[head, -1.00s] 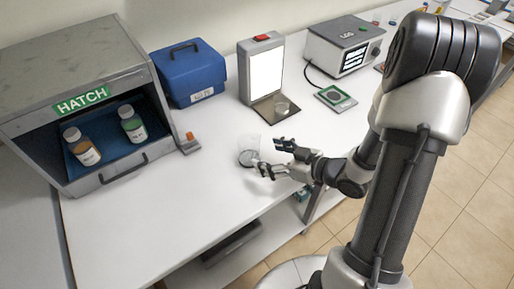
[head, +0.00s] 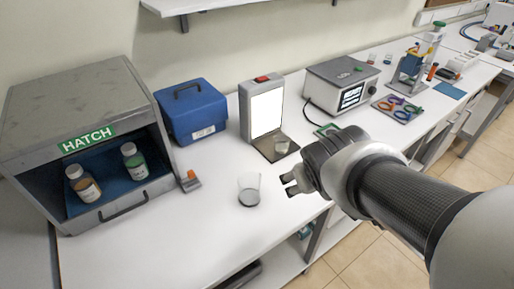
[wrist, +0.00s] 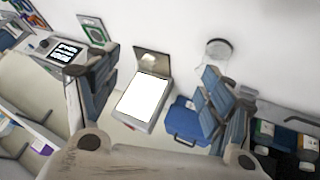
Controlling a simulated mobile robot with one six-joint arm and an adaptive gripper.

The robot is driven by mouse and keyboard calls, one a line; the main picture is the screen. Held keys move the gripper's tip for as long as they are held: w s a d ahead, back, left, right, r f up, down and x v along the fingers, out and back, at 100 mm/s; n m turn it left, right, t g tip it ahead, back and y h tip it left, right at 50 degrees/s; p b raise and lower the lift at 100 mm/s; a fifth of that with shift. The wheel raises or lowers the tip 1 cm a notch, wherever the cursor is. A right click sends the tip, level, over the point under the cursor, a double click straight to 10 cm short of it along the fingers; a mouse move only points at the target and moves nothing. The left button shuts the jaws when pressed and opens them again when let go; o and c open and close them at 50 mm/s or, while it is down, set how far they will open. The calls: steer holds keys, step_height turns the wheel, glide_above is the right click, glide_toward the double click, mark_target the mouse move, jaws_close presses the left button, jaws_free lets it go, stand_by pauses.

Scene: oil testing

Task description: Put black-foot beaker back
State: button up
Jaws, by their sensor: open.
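A clear beaker with a dark ring at its foot (head: 249,190) stands upright on the white table in the head view. It also shows in the wrist view (wrist: 218,50), above the right finger. A smaller clear beaker (head: 281,147) stands on the dark base plate of the light panel; its foot colour is hard to make out. My gripper (head: 290,184) is open and empty, to the right of the dark-footed beaker and apart from it. In the wrist view its two fingers (wrist: 158,98) are spread wide, with the light panel showing between them.
The lit white panel (head: 265,110) stands behind the beaker. A blue case (head: 191,112) and the open hatch cabinet (head: 80,112), with two bottles inside, are at left. A grey meter (head: 342,84) is at right. The table's front middle (head: 170,235) is clear.

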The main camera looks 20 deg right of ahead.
steer(key=s+a+r+m+g+y, duration=0.1)
steer(key=s+a+g+y, duration=0.1)
steer(key=s+a, duration=0.7)
steer(key=s+y, duration=0.1)
steer(key=s, duration=0.2)
steer(key=shift+a+r, duration=0.35)
steer(key=shift+w, duration=0.1)
